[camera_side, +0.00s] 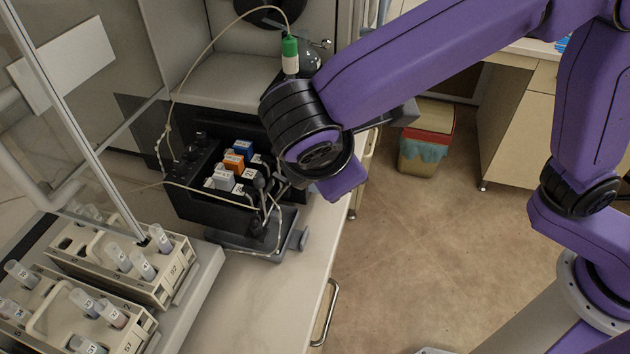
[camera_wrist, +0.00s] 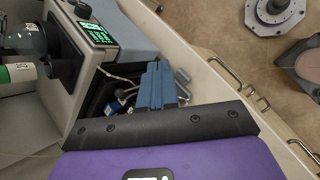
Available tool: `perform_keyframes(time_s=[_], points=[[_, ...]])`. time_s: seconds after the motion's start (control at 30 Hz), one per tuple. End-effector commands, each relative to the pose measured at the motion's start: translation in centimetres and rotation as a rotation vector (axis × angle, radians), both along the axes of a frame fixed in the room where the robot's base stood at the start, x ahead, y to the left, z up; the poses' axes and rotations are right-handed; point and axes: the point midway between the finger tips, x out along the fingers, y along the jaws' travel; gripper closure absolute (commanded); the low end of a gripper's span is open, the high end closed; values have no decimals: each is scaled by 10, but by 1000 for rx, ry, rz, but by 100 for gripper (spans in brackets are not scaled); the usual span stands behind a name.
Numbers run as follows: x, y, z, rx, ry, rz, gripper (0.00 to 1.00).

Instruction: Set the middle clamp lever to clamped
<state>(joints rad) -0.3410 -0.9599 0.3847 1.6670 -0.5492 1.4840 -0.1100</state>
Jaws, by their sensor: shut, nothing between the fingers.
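The black pump unit (camera_side: 205,205) stands on the bench in the side view, with a blue block (camera_side: 243,149), an orange block (camera_side: 234,164) and a grey block (camera_side: 223,180) in a row on top. The orange one is in the middle. I cannot make out the middle lever's position. In the wrist view my gripper (camera_wrist: 156,70) shows as two blue-grey fingers side by side, shut and empty. They are over or beside the pump, where part of the blue block (camera_wrist: 113,107) shows left of them. In the side view my wrist hides the fingers and the pump's right end.
Sample racks (camera_side: 135,265) with several vials stand at the lower left, near a glass panel (camera_side: 75,110).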

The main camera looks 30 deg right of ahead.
Motion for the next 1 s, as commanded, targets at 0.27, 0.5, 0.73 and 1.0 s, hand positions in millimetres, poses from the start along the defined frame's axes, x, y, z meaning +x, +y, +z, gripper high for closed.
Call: perform_keyframes(time_s=[0.27, 0.5, 0.73, 1.0], points=[[-36, -18, -4, -250, -167, 682, 100], [-70, -27, -13, -461, -290, 1258, 100], [-90, -33, -22, -576, -351, 1548, 100], [-80, -29, -30, -591, -357, 1575, 100]])
